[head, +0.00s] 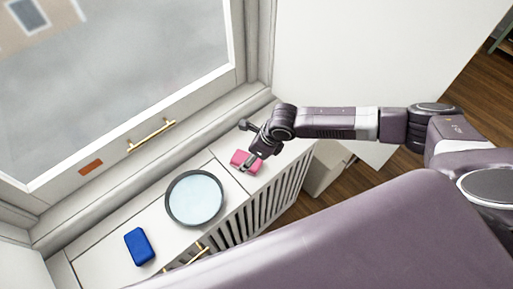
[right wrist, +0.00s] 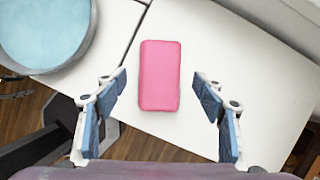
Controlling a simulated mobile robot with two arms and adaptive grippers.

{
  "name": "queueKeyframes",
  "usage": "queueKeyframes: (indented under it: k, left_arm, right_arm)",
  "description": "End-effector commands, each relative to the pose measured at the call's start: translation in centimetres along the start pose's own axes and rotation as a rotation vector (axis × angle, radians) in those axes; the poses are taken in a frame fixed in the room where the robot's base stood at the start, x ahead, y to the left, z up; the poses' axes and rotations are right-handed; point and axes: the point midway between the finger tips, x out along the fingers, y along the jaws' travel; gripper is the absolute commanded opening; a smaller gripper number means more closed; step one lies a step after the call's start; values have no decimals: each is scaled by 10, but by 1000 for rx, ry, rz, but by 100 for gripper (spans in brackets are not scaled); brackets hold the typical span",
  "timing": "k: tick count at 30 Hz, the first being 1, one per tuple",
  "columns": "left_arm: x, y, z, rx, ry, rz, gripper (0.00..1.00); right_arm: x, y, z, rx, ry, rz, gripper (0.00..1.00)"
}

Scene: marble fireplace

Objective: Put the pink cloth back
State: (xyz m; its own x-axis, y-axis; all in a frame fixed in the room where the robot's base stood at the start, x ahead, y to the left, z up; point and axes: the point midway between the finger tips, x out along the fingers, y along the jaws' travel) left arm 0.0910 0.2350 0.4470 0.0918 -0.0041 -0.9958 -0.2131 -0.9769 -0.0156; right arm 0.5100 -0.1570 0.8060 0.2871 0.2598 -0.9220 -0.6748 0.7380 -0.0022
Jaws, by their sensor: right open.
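The pink cloth (head: 241,158) is a small block-like pad on the right part of the white cabinet top under the window. In the right wrist view the pink cloth (right wrist: 160,75) lies flat, just beyond and between the fingers. My right gripper (head: 250,165) is over the cloth and hides part of it in the head view. In the right wrist view my right gripper (right wrist: 161,108) is open, with a finger on each side and nothing held. My left gripper is not in view.
A round dish (head: 195,198) with a dark rim and pale blue inside stands left of the cloth. A blue block (head: 139,246) lies farther left on the cabinet top (head: 100,235). The window frame (head: 150,150) with a brass handle borders the back.

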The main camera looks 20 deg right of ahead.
Motion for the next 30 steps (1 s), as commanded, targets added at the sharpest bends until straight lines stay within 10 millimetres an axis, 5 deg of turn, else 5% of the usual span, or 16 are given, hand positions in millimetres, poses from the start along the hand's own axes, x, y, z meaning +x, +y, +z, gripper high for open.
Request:
queueKeyframes:
  k: [13,30]
  left_arm:
    - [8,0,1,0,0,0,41]
    - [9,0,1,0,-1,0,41]
  right_arm:
    - [-78,-1,1,0,-2,-1,64]
    - [-88,0,1,1,-1,0,64]
